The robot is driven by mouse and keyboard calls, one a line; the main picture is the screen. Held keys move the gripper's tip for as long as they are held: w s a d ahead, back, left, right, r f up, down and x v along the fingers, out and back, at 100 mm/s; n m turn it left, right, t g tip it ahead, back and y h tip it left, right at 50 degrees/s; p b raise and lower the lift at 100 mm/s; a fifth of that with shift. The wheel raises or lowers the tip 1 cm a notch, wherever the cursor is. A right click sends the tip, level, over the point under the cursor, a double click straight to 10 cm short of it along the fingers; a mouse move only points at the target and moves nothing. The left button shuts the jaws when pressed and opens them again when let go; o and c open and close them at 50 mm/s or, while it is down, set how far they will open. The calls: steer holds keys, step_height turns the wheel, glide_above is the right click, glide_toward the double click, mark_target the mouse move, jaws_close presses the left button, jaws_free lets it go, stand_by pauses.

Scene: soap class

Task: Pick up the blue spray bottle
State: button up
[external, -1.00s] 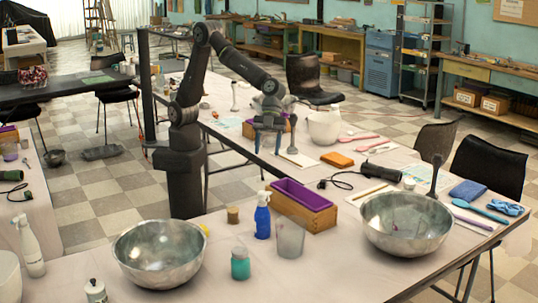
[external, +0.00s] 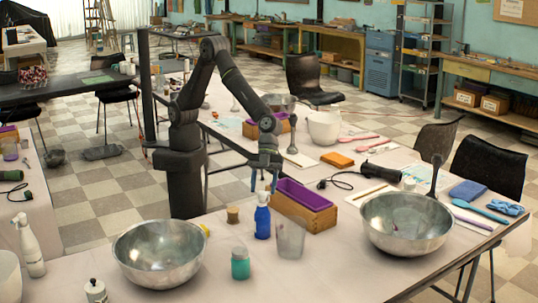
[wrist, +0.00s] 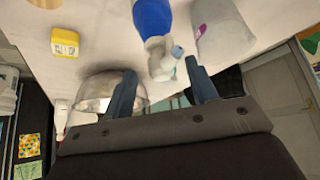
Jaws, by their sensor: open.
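The blue spray bottle (external: 262,220) with a white spray head stands upright on the near table, between a clear cup and a cork-coloured jar. In the wrist view its blue body (wrist: 152,18) is at the top, and its white head hangs down toward the space between my fingers. My gripper (external: 263,187) is open and empty, just above and behind the bottle in the external view. In the wrist view its two blue fingers (wrist: 160,92) are apart, with the spray head just beyond their tips. I see no contact with the bottle.
A wooden box with a purple lining (external: 303,205) stands close to the right of the bottle. A clear cup (external: 290,240) is right in front of it. A teal jar (external: 240,264) and metal bowls (external: 158,254) stand nearby.

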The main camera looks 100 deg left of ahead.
mark_target(262, 196)
steer(key=x, duration=0.4)
steer(key=shift+d+f, duration=0.1)
jaws_close()
